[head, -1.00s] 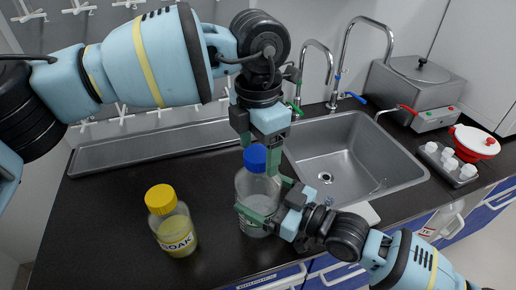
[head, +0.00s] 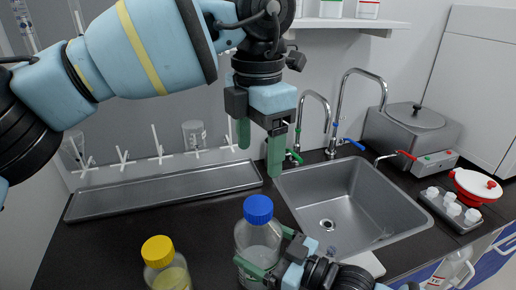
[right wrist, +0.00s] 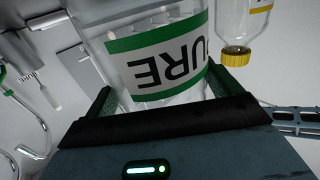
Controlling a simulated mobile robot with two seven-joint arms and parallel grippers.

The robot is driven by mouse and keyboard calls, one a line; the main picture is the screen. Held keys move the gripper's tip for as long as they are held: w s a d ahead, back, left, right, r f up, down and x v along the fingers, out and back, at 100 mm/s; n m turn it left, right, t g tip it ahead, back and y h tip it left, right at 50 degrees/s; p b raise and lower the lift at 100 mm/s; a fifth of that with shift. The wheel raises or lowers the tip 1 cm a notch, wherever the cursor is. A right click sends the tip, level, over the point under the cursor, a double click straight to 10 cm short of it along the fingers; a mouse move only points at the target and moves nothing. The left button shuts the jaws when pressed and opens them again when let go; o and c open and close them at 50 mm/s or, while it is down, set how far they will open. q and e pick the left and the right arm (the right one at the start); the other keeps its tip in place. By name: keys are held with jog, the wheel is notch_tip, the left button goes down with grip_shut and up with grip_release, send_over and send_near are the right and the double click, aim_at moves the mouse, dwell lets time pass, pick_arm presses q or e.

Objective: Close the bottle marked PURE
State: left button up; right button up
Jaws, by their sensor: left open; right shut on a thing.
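The clear bottle (head: 256,238) stands at the front of the dark counter with a blue cap (head: 258,208) seated on its neck. In the right wrist view its green-edged label (right wrist: 165,66) shows upside down and reads "URE", the rest cut off. My right gripper (head: 264,252) is shut around the bottle's body from the right; its fingers flank the glass in the right wrist view. My left gripper (head: 260,155) is open and empty, pointing down, well above and behind the cap. Whether the cap is fully tight cannot be told.
A yellow-capped bottle (head: 166,268) of yellowish liquid stands to the left. A steel sink (head: 345,206) with taps lies behind right. A long metal tray (head: 160,192) lies along the wall. A water bath (head: 415,128) and a cup rack (head: 452,210) are at right.

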aim_at(279, 255)
jog(key=o, duration=1.6)
jog(key=shift+d, duration=0.1)
jog(key=v, duration=0.6)
jog(key=shift+s+d+f+b, duration=0.15)
jog(key=shift+d+b, duration=0.1)
jog(key=shift+b, duration=0.15)
pick_arm(q)
jog(key=shift+w+f, duration=0.25)
jog(key=shift+f, duration=0.95)
pick_arm(e)
jog(key=shift+s+d, duration=0.3)
jog(key=shift+d, duration=0.15)
